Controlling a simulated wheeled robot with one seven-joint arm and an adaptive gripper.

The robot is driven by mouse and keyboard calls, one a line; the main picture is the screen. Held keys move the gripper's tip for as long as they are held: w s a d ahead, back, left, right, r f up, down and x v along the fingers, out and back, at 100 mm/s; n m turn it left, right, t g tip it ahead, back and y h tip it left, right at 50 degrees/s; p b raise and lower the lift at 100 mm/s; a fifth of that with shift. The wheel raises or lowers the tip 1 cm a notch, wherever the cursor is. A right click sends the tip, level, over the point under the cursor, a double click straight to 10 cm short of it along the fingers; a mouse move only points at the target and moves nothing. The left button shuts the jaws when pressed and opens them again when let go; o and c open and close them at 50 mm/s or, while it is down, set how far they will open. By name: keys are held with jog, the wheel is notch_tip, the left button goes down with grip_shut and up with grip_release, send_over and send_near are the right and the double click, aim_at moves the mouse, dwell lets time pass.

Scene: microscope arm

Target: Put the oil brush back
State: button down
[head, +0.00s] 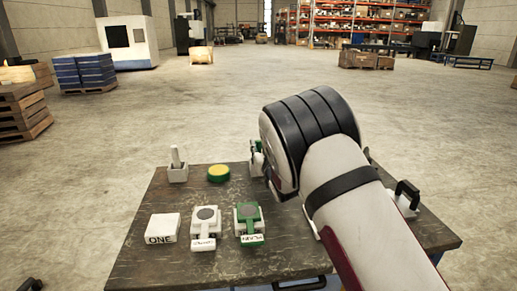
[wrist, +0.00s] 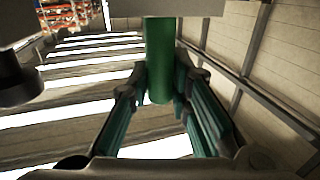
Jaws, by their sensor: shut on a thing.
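My gripper (wrist: 163,84) shows in the wrist view, its two green-padded fingers shut on a green rod (wrist: 160,55). I take this rod to be the oil brush's handle; no bristles can be made out. In the head view my arm hides the gripper and the held brush. A small white pot (head: 178,175) with a pale upright peg stands at the table's back left; I cannot tell whether it is the brush's place. A white-and-green item (head: 257,157) at the back edge is partly covered by my arm.
The worn table (head: 165,262) also bears a yellow-topped green button (head: 218,172), a white block marked ONE (head: 163,228), a white labelled device (head: 205,226) and a green one (head: 249,224).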

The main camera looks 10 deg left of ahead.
jog(key=c, duration=1.5)
grip_release()
jog(key=shift+r, duration=0.1)
jog(key=p+v, duration=0.1)
jog(key=v, duration=1.1)
